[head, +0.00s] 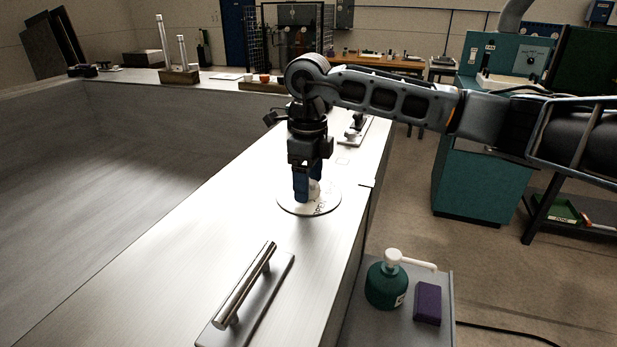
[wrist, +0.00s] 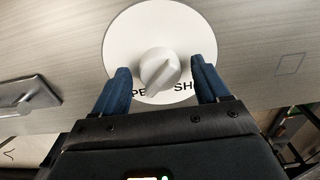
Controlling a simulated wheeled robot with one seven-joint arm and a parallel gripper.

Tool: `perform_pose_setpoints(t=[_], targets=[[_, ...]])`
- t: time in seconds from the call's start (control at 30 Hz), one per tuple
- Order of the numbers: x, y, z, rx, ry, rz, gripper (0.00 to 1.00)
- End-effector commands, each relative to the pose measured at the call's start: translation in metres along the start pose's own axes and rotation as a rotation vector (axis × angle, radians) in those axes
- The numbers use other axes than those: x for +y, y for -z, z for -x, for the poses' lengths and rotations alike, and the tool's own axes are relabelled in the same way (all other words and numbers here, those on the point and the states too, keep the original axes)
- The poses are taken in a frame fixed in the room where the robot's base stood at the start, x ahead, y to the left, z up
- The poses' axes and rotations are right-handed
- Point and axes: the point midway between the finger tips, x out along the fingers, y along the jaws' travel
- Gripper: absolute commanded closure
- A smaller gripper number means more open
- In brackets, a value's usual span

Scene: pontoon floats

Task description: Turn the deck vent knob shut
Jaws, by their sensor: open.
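The deck vent knob is a white round knob (wrist: 160,70) with a raised grip bar, on a white disc (wrist: 122,43) with partly covered dark lettering. In the wrist view the bar runs diagonally, from lower left to upper right. In the head view the disc (head: 290,206) lies flat on the metal deck, and the knob (head: 314,188) is mostly hidden behind my fingers. My gripper (wrist: 157,80) is open, its two blue fingers on either side of the knob, with a visible gap to it on both sides. It points straight down in the head view (head: 308,188).
A bar handle (head: 245,285) on a plate stands on the deck nearer the camera. A green bottle (head: 385,284) and a purple block (head: 428,303) rest on a low grey stand at the right. Another fitting (head: 355,128) stands behind my gripper. The deck around the disc is clear.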

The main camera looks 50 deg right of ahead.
Motion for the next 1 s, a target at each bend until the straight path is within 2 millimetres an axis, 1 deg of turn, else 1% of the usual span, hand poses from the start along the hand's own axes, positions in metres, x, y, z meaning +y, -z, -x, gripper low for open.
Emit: perform_pose_setpoints(t=[0.1,0.67,0.7,1.0], targets=[[-0.0001,0.0000,0.0001,0.000,0.000,0.000,0.27],[-0.0002,0.0000,0.0005,0.000,0.000,0.000,0.80],[-0.0002,0.0000,0.0005,0.000,0.000,0.000,0.81],[-0.0007,-0.0001,-0.0021,0.000,0.003,0.046,0.81]])
